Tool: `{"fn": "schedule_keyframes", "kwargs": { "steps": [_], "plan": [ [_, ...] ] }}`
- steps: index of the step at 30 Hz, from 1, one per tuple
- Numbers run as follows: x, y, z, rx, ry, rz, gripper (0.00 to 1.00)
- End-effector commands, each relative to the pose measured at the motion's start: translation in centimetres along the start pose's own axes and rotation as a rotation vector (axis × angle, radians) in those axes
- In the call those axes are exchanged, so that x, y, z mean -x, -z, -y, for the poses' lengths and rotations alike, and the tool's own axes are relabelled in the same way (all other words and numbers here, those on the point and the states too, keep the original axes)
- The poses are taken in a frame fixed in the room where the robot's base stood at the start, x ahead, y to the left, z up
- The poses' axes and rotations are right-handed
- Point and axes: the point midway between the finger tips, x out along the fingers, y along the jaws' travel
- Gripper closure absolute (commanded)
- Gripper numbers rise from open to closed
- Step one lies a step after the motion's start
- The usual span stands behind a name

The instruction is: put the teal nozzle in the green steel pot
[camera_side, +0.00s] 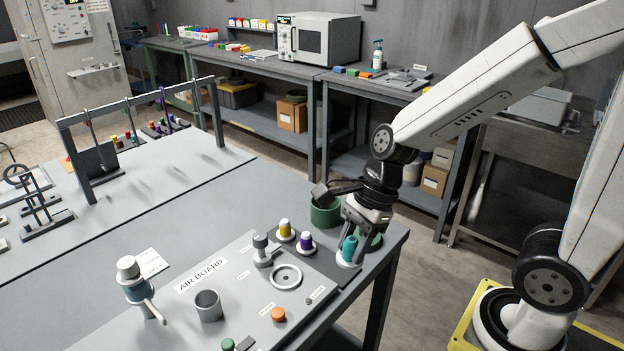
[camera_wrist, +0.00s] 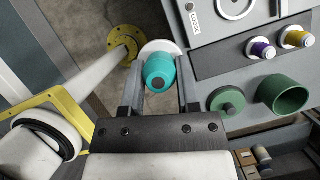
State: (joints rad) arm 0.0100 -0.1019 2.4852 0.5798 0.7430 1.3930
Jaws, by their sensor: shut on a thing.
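My gripper (camera_wrist: 160,65) is shut on the teal nozzle (camera_wrist: 159,73), with one finger on each side of it. The nozzle has a white flange (camera_wrist: 160,46) at its base. In the side view the teal nozzle (camera_side: 349,247) shows below my gripper (camera_side: 352,236) near the table's right edge. In the wrist view floor shows behind it, so it appears raised; its exact height is unclear. The green steel pot (camera_wrist: 284,96) is open, and its inside looks empty. In the side view the pot (camera_side: 324,213) stands behind the nozzles, partly hidden by my gripper.
A green lid with a knob (camera_wrist: 227,102) lies between nozzle and pot. A purple nozzle (camera_side: 305,241) and a yellow nozzle (camera_side: 285,229) stand on the dark strip. The air board (camera_side: 222,273) carries a grey cup (camera_side: 208,306), a ring and a grey fitting.

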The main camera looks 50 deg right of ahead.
Motion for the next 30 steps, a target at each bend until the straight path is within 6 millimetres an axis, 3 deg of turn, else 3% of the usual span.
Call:
{"fn": "schedule_keyframes", "kwargs": {
  "steps": [19, 23, 30],
  "plan": [
    [0.1, 0.0, 0.8, 0.000, 0.000, 0.000, 1.00],
    [0.4, 0.1, 2.3, 0.000, 0.000, 0.001, 1.00],
    [1.2, 0.9, 7.0, -0.002, 0.001, 0.003, 1.00]
  ]
}}
